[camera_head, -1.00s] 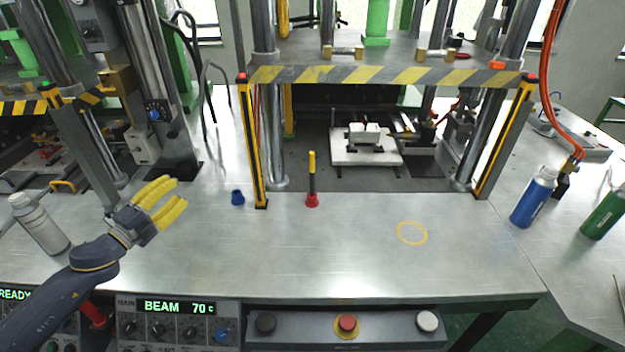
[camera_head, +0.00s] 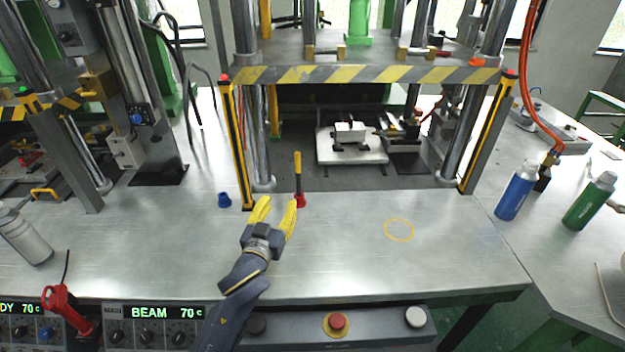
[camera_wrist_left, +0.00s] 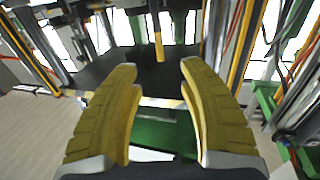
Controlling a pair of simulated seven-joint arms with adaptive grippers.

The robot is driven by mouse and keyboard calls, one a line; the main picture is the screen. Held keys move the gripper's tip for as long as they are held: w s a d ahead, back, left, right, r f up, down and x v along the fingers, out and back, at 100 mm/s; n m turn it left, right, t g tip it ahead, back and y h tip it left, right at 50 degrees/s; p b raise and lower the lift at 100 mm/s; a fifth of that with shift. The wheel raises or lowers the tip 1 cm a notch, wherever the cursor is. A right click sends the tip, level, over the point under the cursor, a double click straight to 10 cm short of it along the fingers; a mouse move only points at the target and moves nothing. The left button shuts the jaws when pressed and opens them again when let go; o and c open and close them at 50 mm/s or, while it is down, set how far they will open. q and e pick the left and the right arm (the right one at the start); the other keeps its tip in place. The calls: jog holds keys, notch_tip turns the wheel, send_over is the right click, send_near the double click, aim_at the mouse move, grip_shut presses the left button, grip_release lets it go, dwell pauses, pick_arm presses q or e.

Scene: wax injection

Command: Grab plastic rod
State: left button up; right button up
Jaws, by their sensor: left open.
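The plastic rod (camera_head: 298,173), yellow on top and dark below, stands upright with a red base (camera_head: 300,200) on the metal table, in front of the press opening. My left gripper (camera_head: 277,208) is open and empty, with yellow fingers, close in front of the rod and slightly left of it. The base is partly beside the right fingertip; whether they touch is unclear. In the left wrist view, a yellow upright piece (camera_wrist_left: 159,42), apparently the rod, shows beyond the gap between the open fingers (camera_wrist_left: 158,72). My right gripper is not in view.
A small blue cup (camera_head: 224,200) stands left of the yellow-black press post (camera_head: 236,145). A yellow circle (camera_head: 399,230) marks clear table to the right. Blue (camera_head: 515,192) and green (camera_head: 588,202) bottles stand far right. A grey bottle (camera_head: 24,236) stands left.

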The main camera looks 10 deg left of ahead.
aim_at(297, 171)
pick_arm(q)
jog(key=w, duration=1.7)
jog(key=shift+w+d+f, duration=0.1)
jog(key=shift+d+f, duration=0.05)
jog(key=shift+f, duration=0.05)
jog(key=shift+o, duration=0.2)
grip_shut()
